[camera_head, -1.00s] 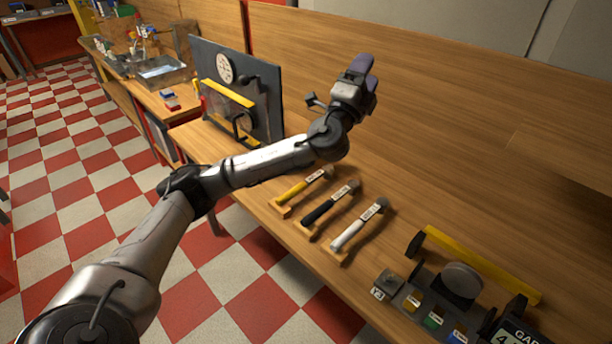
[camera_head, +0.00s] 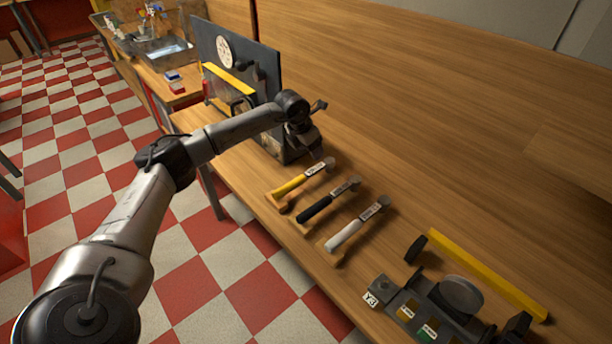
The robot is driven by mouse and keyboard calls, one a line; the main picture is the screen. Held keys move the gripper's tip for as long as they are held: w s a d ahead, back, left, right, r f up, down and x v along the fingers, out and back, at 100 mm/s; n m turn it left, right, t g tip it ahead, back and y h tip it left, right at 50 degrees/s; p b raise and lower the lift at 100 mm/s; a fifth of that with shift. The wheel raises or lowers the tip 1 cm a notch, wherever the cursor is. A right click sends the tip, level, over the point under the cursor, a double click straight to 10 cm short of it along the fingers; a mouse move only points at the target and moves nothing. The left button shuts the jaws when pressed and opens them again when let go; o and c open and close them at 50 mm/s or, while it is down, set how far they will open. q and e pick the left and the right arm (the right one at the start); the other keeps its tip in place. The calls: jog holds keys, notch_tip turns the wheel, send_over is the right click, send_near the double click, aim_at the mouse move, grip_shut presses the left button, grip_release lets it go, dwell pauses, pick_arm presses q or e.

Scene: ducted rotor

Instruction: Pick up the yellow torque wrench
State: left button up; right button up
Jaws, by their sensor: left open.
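The yellow torque wrench (camera_head: 294,185) lies on the wooden bench in a small wooden holder, the leftmost of three similar tools. Its handle is yellow, with a white label near its grey head. My left gripper (camera_head: 318,153) points down just above and behind the head end of the yellow wrench; it is open, small and partly hidden by its own wrist. I cannot tell whether it touches the wrench. The yellow handle is clear of the gripper. My right gripper is out of view.
A black-handled tool (camera_head: 317,208) and a white-handled one (camera_head: 345,235) lie just right of the yellow one. A dark upright panel (camera_head: 265,65) stands behind my left wrist. A fixture with a yellow bar (camera_head: 490,276) sits at the lower right. Bare bench lies behind the tools.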

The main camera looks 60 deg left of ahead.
aim_at(294, 181)
pick_arm(q)
jog(key=s+f+g, duration=0.1)
jog(key=f, duration=0.2)
jog(key=s+f+g+b, duration=0.1)
jog(key=s+f, duration=0.1)
jog(key=f, duration=0.1)
jog(key=s+f+g, duration=0.1)
jog(key=s+f, duration=0.1)
jog(key=f, duration=0.1)
jog(key=shift+s+a+f+g+b, duration=0.2)
jog(key=shift+f+g+b, duration=0.15)
jog(key=shift+g, duration=0.05)
jog(key=shift+f+b, duration=0.75)
jog(key=shift+f, duration=1.85)
jog(key=shift+a, duration=0.1)
jog(key=shift+c, duration=1.3)
jog(key=shift+r, duration=0.1)
jog(key=c, duration=0.8)
jog(key=shift+r, duration=0.1)
